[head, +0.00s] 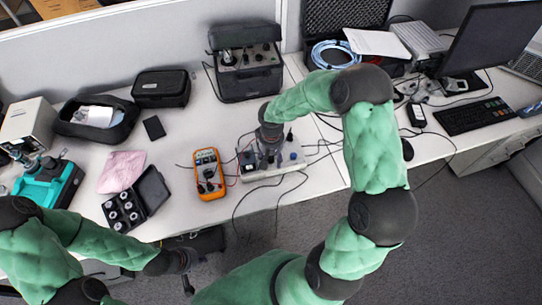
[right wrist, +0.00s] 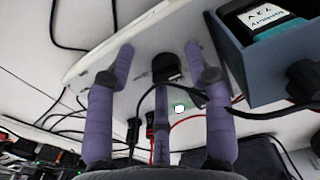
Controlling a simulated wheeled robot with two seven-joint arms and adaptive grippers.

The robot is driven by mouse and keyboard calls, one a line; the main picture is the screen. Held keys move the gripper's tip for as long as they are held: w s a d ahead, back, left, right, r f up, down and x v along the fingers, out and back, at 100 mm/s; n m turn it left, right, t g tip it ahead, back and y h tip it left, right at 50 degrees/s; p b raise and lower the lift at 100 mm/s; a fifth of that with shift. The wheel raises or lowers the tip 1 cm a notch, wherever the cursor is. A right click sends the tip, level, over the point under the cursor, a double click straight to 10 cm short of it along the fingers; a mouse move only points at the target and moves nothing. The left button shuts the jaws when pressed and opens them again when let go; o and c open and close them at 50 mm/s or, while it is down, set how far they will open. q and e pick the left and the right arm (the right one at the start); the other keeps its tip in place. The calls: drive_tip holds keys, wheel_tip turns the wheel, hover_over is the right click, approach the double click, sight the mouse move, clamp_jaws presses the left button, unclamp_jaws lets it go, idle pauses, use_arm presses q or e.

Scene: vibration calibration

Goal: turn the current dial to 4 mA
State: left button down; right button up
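A pale instrument panel (head: 285,171) with dark knobs and plugged leads sits near the table's front edge. My right gripper (head: 268,148) is over it and hides much of its middle. In the right wrist view, a black round knob (right wrist: 166,68) on the pale panel (right wrist: 145,48) lies between the spread purple fingers of my right gripper (right wrist: 160,62). The fingers look apart from the knob; contact cannot be told. Any dial scale is unreadable. My left gripper (head: 186,264) is low, off the table's front edge, and too small to tell open or shut.
An orange multimeter (head: 208,175) stands left of the panel, with leads between. Loose black cables (head: 240,208) hang over the front edge. An open black case (head: 137,203) lies further left.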

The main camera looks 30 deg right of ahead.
sight(271, 158)
drive_tip(key=shift+w+r, duration=0.15)
drive_tip(key=shift+r, duration=0.25)
wheel_tip(271, 158, up, 11)
drive_tip(key=shift+r, duration=0.15)
idle(0.7)
